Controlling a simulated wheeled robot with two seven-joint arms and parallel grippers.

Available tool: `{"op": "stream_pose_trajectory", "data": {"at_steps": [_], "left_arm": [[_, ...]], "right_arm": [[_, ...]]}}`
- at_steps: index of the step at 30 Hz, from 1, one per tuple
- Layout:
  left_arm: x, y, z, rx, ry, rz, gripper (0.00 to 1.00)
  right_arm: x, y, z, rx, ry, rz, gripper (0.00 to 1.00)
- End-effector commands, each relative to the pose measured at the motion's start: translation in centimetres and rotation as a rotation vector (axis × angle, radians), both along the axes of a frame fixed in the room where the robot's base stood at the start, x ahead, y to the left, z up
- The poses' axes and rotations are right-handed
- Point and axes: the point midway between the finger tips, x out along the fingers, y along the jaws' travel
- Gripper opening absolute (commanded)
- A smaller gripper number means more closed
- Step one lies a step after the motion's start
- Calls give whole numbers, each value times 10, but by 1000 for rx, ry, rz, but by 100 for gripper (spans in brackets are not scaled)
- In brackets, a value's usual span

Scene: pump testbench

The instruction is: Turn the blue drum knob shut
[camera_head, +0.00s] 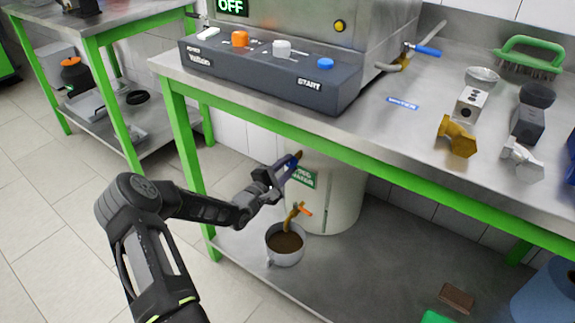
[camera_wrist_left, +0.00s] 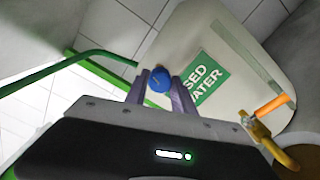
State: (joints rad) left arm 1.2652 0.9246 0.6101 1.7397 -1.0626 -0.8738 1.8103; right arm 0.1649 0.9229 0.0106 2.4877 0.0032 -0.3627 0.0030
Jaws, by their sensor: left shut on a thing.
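The blue drum knob (camera_wrist_left: 160,79) shows in the left wrist view as a round blue piece in front of the pale drum (camera_wrist_left: 222,50). My left gripper (camera_wrist_left: 158,82) is shut on it, with one finger on each side. In the head view my left gripper (camera_head: 290,166) reaches under the bench to the upper front of the drum (camera_head: 338,195). There I cannot clearly tell the knob from the fingers. A green label (camera_wrist_left: 204,78) sits on the drum beside the gripper. My right gripper is in neither view.
Below the gripper, a brass tap with an orange handle (camera_head: 306,210) stands over a metal pot of brown liquid (camera_head: 285,258). The bench's green front rail (camera_head: 250,118) runs above my arm. A dark control box (camera_head: 265,75) and brass and grey fittings (camera_head: 457,138) are on top.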

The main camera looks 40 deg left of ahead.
Motion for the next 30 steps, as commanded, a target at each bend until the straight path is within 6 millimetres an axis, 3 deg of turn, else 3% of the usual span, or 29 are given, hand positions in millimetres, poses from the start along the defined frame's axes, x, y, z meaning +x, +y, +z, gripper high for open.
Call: {"op": "stream_pose_trajectory", "data": {"at_steps": [12, 29, 30], "left_arm": [[0, 1, 0, -259, -4, 3, 0], [-1, 2, -1, -303, -5, 3, 0], [-1, 2, -1, -303, -5, 3, 32]], "right_arm": [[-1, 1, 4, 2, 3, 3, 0], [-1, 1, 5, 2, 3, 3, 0], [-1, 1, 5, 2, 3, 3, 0]]}}
